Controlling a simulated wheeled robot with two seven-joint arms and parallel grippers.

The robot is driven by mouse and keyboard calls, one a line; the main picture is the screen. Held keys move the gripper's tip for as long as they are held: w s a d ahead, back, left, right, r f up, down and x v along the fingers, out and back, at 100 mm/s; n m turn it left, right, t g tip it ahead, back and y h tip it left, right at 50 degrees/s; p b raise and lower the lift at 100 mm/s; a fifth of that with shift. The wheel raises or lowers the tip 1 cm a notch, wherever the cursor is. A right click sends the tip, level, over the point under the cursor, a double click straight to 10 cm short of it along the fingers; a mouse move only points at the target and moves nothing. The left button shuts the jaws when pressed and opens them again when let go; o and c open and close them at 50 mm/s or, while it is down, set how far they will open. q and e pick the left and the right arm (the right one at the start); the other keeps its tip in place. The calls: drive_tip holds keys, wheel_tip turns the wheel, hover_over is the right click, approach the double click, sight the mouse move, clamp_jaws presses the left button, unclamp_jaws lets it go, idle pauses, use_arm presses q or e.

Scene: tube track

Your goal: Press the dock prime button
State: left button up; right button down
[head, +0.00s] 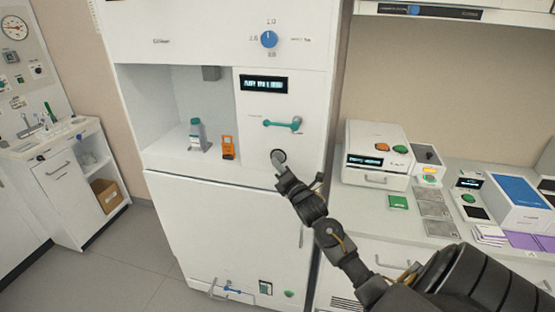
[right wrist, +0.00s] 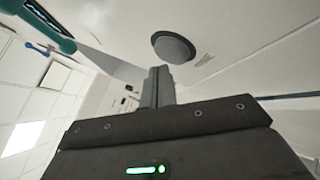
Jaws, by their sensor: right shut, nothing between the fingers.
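A round dark button (head: 278,154) sits on the white front panel of the tall cabinet, below the teal lever (head: 283,124). I take it for the dock prime button; its lettering is too small to read. My right gripper (head: 279,165) is shut and empty, its tip just below the button and partly overlapping it. In the right wrist view the grey button (right wrist: 173,48) shows just beyond and right of the shut fingertips (right wrist: 158,70). A gap shows there; I cannot tell its depth. My left gripper is not in view.
The lit display (head: 264,85) and blue knob (head: 269,39) are higher on the cabinet. A teal-capped bottle (head: 195,136) and orange device (head: 228,147) stand in the open bay to the left. A white device (head: 376,153) sits on the right counter.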

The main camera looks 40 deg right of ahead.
drive_tip(key=shift+w+d, duration=0.2)
drive_tip(key=shift+w+d, duration=0.25)
drive_tip(key=shift+d, duration=0.15)
idle(0.8)
drive_tip(key=shift+s+a, duration=0.1)
drive_tip(key=shift+a, duration=0.05)
drive_tip(key=shift+s+a, duration=0.45)
drive_tip(key=shift+a, duration=0.15)
idle(0.4)
drive_tip(key=s+a+p, duration=0.1)
drive_tip(key=a, duration=0.1)
drive_tip(key=s+a+p, duration=0.1)
drive_tip(key=s+a, duration=0.1)
drive_tip(key=shift+w, duration=0.1)
idle(2.5)
